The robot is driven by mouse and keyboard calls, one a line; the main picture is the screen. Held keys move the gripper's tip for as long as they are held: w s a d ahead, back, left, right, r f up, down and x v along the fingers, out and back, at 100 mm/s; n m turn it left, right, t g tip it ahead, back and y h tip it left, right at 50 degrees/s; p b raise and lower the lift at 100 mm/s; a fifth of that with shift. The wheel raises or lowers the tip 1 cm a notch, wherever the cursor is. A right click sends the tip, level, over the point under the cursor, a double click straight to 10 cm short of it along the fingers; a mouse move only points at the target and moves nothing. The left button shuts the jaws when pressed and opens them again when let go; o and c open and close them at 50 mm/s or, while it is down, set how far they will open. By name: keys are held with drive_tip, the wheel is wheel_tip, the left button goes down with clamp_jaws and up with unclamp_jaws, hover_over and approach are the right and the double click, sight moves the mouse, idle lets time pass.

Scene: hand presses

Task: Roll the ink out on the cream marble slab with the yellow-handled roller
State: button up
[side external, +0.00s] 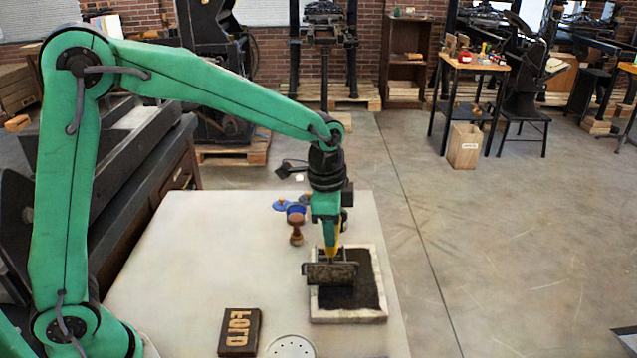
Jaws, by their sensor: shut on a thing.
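The cream marble slab (379,258) lies on the right part of the table, with a dark patch of ink (362,290) covering most of its top. The yellow-handled roller (331,273) is over the left part of the slab, its dark drum lying across the picture. My gripper (331,240) points down above the drum and is shut on the roller's yellow handle, most of which it hides. I cannot tell for sure whether the drum touches the ink.
A wooden-handled stamp (296,236) and a blue lidded tin (284,205) stand behind the slab to the left. A dark block with the letters FOLD (240,332) and a white round dish (291,347) lie in front. The table's (190,265) left part is clear.

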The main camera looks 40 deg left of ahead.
drive_tip(key=shift+w+a, duration=0.1)
drive_tip(key=shift+w, duration=0.05)
drive_tip(key=shift+w+a, duration=1.2)
drive_tip(key=shift+w+a, duration=1.2)
drive_tip(key=shift+a, duration=0.05)
drive_tip(key=shift+w, duration=0.1)
drive_tip(key=shift+w+a, duration=1.15)
drive_tip(key=shift+a, duration=0.05)
drive_tip(key=shift+s+d, duration=1.25)
drive_tip(key=shift+s+d+r, duration=0.1)
